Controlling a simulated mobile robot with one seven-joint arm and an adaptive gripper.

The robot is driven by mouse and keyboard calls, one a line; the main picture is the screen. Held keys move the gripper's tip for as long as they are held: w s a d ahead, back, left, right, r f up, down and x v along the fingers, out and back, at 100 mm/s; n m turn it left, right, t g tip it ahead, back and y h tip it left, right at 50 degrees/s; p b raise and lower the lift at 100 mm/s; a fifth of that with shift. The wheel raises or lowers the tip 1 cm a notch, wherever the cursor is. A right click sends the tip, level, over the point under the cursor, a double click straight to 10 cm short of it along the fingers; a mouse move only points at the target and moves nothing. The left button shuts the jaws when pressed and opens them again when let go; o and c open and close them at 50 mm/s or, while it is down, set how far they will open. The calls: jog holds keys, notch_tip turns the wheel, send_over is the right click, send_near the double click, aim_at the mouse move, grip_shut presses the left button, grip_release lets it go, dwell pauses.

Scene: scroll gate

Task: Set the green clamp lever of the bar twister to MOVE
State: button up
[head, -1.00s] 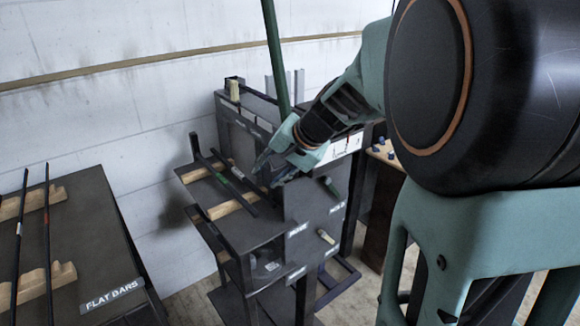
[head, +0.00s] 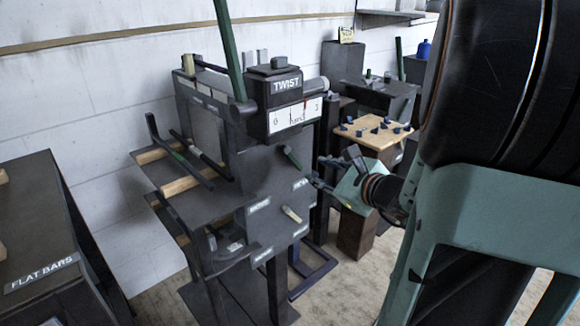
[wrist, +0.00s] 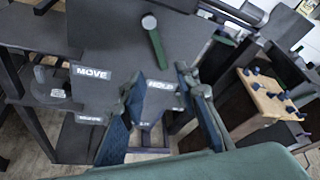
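The bar twister is the dark machine (head: 262,165) with a TWIST sign and a dial. Its short green clamp lever (head: 290,156) is on the front face. In the wrist view the lever (wrist: 157,45) slopes down from its pivot towards the right-hand label (wrist: 160,85), which I read as HOLD. The MOVE label (wrist: 91,73) is lower left of the lever. My gripper (head: 319,172) is to the right of the machine front. In the wrist view its two fingers (wrist: 158,80) are apart and empty, below the lever. I see no contact with it.
A cream-tipped lever (head: 291,214) is lower on the same face. A tall green lever (head: 228,50) rises from the machine. Bars lie on wooden supports (head: 180,186) at its left. A pegged wooden board (head: 372,133) stands behind my gripper. The FLAT BARS bench (head: 40,225) is at left.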

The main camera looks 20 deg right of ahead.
aim_at(297, 163)
jog(key=b+x, duration=0.2)
jog(key=x, duration=0.8)
jog(key=shift+w, duration=0.4)
jog(key=shift+c, duration=0.3)
grip_shut()
